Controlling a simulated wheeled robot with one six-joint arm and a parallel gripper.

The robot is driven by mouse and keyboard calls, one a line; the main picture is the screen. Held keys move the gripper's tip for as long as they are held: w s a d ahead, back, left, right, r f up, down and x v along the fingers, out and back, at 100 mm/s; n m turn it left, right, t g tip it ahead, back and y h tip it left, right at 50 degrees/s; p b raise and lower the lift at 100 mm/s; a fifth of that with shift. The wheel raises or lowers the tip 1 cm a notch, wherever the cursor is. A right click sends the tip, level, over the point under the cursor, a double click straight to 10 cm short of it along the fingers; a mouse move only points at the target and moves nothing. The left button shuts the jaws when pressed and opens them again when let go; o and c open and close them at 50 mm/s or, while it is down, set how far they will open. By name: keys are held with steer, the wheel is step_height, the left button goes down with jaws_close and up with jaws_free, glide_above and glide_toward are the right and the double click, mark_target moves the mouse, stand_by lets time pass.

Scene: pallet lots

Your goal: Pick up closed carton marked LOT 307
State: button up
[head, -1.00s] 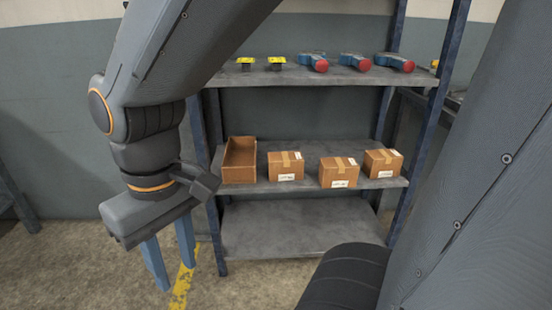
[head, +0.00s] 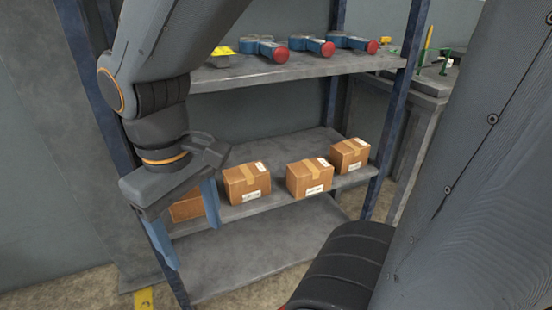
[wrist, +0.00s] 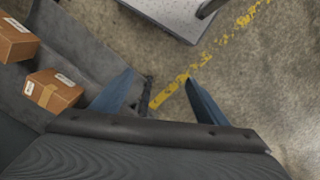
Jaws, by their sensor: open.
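Three closed brown cartons with tape and white labels stand on the middle shelf in the head view: a left one (head: 246,183), a middle one (head: 310,178) and a right one (head: 349,156). The label print is too small to read, so I cannot tell which is LOT 307. My gripper (head: 190,230) is open and empty, left of the cartons and in front of the shelf. In the wrist view, my gripper's blue fingers (wrist: 168,98) are spread over the floor. Two cartons show left of them, one nearer (wrist: 53,91) and one at the edge (wrist: 14,40).
An open brown box (head: 187,208) is partly hidden behind my gripper. The upper shelf (head: 300,68) holds blue tools with red ends and a yellow-topped item (head: 221,55). Blue posts (head: 398,110) frame the rack. A grey table (head: 425,88) stands at right. The lower shelf (head: 255,250) is empty.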

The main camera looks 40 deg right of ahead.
steer(key=shift+o, duration=1)
steer(key=w+d+f+n+g+h+b, duration=0.1)
steer(key=w+d+f+n+h+b, duration=0.1)
steer(key=d, duration=0.6)
steer(key=w+d+f+n+g+h+b, duration=0.1)
steer(key=w+d+f+h, duration=0.3)
steer(key=d, duration=0.5)
steer(key=shift+w+f+n+b, duration=0.4)
steer(key=shift+w+n+b, duration=0.1)
steer(key=shift+w+n, duration=0.2)
steer(key=n+h+b, duration=0.4)
steer(key=n+h, duration=0.3)
glide_toward(308, 167)
steer(key=d, duration=0.1)
steer(key=d+f, duration=0.1)
steer(key=d, duration=0.1)
steer(key=shift+f+g, duration=0.3)
steer(key=shift+g, duration=0.1)
steer(key=shift+b+x, duration=1.15)
steer(key=shift+x, duration=2.75)
steer(key=c, duration=1.4)
steer(key=shift+r, duration=0.15)
